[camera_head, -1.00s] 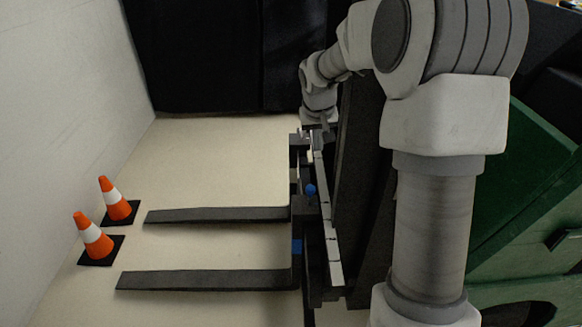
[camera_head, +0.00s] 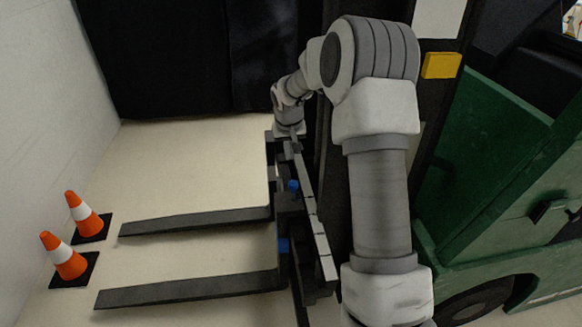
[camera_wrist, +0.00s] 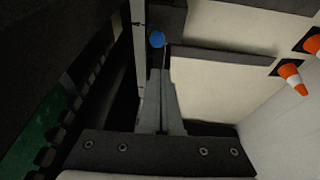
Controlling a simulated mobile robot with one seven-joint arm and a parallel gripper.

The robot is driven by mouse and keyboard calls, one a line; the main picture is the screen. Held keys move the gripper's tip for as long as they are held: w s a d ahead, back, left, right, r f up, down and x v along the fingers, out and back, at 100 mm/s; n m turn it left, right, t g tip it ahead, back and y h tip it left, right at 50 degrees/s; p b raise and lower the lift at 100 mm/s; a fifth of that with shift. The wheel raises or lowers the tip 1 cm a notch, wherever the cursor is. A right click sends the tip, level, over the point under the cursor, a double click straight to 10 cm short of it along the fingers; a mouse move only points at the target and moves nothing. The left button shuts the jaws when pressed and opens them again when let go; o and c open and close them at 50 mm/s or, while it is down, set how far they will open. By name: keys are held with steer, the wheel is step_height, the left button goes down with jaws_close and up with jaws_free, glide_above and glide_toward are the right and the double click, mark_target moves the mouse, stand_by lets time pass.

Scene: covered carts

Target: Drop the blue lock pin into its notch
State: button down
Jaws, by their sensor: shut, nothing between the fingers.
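A round blue knob, the head of the blue lock pin (camera_head: 293,186), stands on the dark fork carriage (camera_head: 290,210), near the inner end of the far fork. It also shows in the wrist view (camera_wrist: 157,39), just beyond my fingertips. My gripper (camera_wrist: 160,72) is shut and empty, its fingers pointing toward the knob with no visible contact. In the head view my gripper is at the far end of the carriage, mostly hidden by my wrist. A blue patch (camera_head: 283,245) shows lower on the carriage, by the near fork. The notch cannot be made out.
Two dark forks, far (camera_head: 195,222) and near (camera_head: 190,290), extend left over the pale floor. Two orange cones (camera_head: 83,214) (camera_head: 63,255) stand by the left wall. The green truck body (camera_head: 480,170) is at right, a black curtain (camera_head: 190,60) behind.

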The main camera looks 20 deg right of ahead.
steer(key=b, duration=0.3)
glide_above(292, 186)
step_height(292, 186, down, 11)
steer(key=shift+a+f, duration=0.1)
steer(key=shift+x, duration=0.75)
steer(key=shift+s, duration=0.15)
step_height(292, 186, down, 4)
steer(key=shift+r+b, duration=0.1)
steer(key=shift+b, duration=1)
steer(key=shift+r, duration=0.1)
steer(key=w+p+v, duration=0.1)
steer(key=p+v, duration=0.4)
steer(key=v, duration=0.9)
steer(key=shift+r, duration=0.2)
steer(key=shift+w+a, duration=0.1)
